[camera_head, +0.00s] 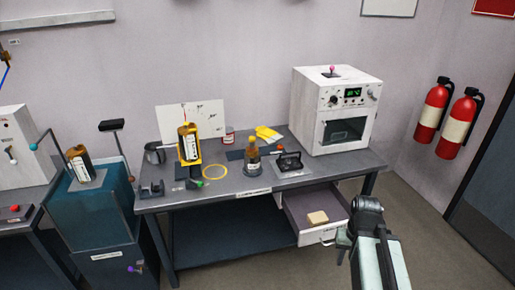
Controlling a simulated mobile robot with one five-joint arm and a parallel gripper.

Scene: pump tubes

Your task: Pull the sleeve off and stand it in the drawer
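A similar labelled piece (79,163) sits tilted on the teal cabinet at left. The bench drawer (322,236) is pulled open at the right front, with a beige block inside. My arm (378,262) rises at the lower right, its dark end just right of the drawer and well away from both pieces. I cannot make out gripper fingers.
Fire extinguishers (457,122) hang on the right wall.

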